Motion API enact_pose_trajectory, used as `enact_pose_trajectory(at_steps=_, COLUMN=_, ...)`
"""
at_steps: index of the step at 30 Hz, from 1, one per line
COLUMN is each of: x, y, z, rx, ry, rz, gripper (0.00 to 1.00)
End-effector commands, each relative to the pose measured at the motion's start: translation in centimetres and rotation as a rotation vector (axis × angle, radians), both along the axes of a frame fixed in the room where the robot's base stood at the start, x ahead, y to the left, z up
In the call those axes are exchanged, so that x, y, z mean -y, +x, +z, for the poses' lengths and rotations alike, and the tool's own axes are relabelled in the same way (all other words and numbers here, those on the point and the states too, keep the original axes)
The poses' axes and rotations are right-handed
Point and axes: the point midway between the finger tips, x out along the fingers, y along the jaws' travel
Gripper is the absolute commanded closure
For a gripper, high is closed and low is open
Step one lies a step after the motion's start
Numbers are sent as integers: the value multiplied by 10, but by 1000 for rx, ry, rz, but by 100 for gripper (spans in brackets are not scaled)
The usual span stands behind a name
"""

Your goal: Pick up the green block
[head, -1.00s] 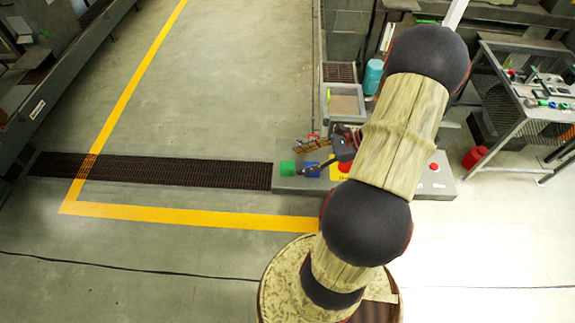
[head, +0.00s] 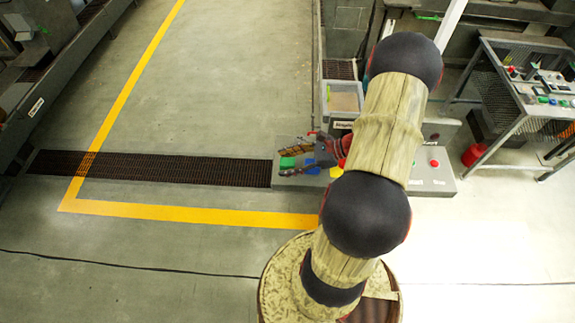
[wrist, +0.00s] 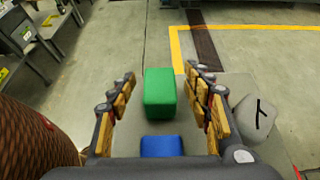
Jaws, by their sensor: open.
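The green block (head: 288,162) sits at the left end of a grey panel top (head: 440,178). In the wrist view the green block (wrist: 160,92) stands between the two fingers of my gripper (wrist: 161,76), with a gap on each side. My gripper (head: 281,162) is open and empty, with one finger on the far side of the block and one on the near side in the head view. A blue block (wrist: 161,146) lies closer to my palm, partly cut off by it; it also shows in the head view (head: 311,168).
A yellow block (head: 336,172) is partly hidden by my arm. A red button (head: 434,163) is at the panel's right. A grey tray (head: 346,102) stands behind. A red container (head: 474,155) stands by the mesh table (head: 512,122). The floor left is clear.

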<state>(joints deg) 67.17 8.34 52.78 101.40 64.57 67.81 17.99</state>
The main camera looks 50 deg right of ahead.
Motion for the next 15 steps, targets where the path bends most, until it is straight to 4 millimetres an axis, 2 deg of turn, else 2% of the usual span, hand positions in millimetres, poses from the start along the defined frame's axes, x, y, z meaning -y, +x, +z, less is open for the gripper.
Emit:
enact_pose_trajectory(at_steps=4, x=0, y=0, z=0, rx=0, ry=0, rz=0, gripper=51)
enact_pose_trajectory(at_steps=15, x=0, y=0, z=0, rx=0, ry=0, rz=0, gripper=72)
